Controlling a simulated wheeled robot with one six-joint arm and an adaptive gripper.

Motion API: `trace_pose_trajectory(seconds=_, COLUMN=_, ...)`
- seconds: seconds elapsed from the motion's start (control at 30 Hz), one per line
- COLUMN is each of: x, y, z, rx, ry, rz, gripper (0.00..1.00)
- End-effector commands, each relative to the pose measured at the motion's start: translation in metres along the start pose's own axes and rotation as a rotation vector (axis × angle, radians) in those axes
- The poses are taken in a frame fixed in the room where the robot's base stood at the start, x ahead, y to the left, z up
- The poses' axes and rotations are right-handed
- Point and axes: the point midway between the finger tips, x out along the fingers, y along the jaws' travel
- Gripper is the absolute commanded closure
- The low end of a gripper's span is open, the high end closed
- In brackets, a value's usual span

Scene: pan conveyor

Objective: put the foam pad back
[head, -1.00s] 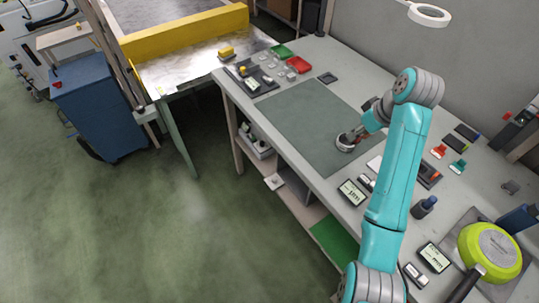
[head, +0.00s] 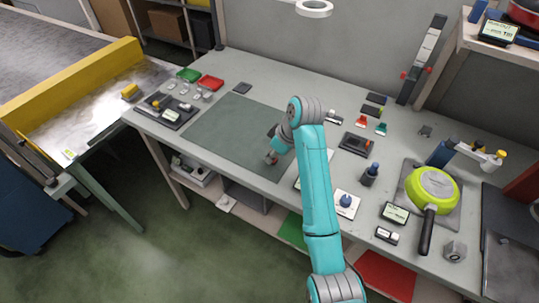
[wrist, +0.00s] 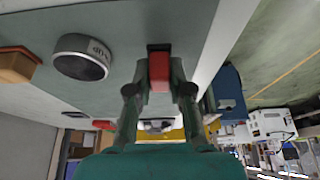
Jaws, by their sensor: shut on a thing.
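My gripper (head: 272,158) is low near the right end of the dark green mat (head: 225,130) on the workbench. In the wrist view its two fingers (wrist: 159,95) are shut on a small block-like thing (wrist: 159,72), red with a black end. I cannot tell for sure whether this is the foam pad. A round grey puck with lettering (wrist: 82,58) and an orange-brown block (wrist: 17,65) are beside it in the wrist view, apart from the fingers. A flat dark pad (head: 243,87) lies behind the mat.
A black tray (head: 167,110), green bin (head: 188,75) and red bin (head: 211,82) are at the left. A lime pan (head: 432,185) stands at the right, its handle toward the front edge. The conveyor with a yellow guard (head: 75,85) is far left. Most of the mat is clear.

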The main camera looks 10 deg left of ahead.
Motion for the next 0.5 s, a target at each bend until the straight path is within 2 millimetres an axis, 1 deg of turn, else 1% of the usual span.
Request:
trace_pose_trajectory(seconds=0.03, x=0.0058, y=-0.0015, z=0.0063, rx=0.001, ry=-0.001, rz=-0.002, gripper=1.00)
trace_pose_trajectory(seconds=0.1, x=0.0110, y=-0.0028, z=0.0116, rx=-0.001, ry=-0.001, rz=-0.002, gripper=1.00)
trace_pose_trajectory(seconds=0.5, x=0.0150, y=-0.0028, z=0.0133, rx=-0.003, ry=0.000, rz=-0.001, gripper=1.00)
